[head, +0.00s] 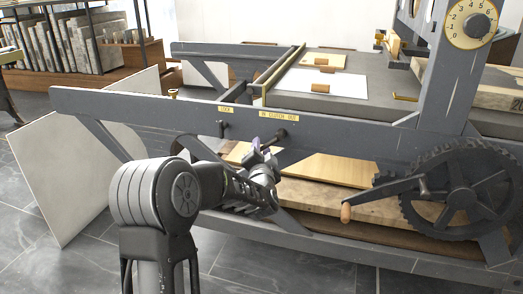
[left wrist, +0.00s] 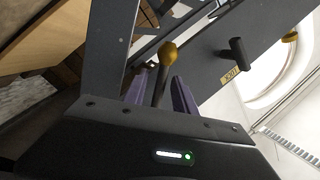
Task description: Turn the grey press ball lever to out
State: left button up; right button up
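The grey press frame (head: 350,140) carries a yellow clutch label (head: 278,115) reading "IN CLUTCH OUT". A dark round knob or peg (head: 281,133) sits below it. My left gripper (head: 263,148) reaches the frame just below and left of that peg. In the left wrist view, a lever with a brass-coloured ball (left wrist: 168,52) stands between the two purple-padded fingers (left wrist: 160,92), which are apart. The ball lies beyond the fingertips. Whether a pad touches the rod I cannot tell. The lever is not clear in the head view. My right gripper is not in view.
A "LOCK" label (head: 224,109) with a dark peg below it (head: 223,125) is left of the clutch label. A toothed gear wheel (head: 470,195) and a crank with a wooden handle (head: 346,212) are at right. A pale slab (head: 60,170) leans at left.

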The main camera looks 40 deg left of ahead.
pick_arm(q)
grip_shut()
dwell(1.2)
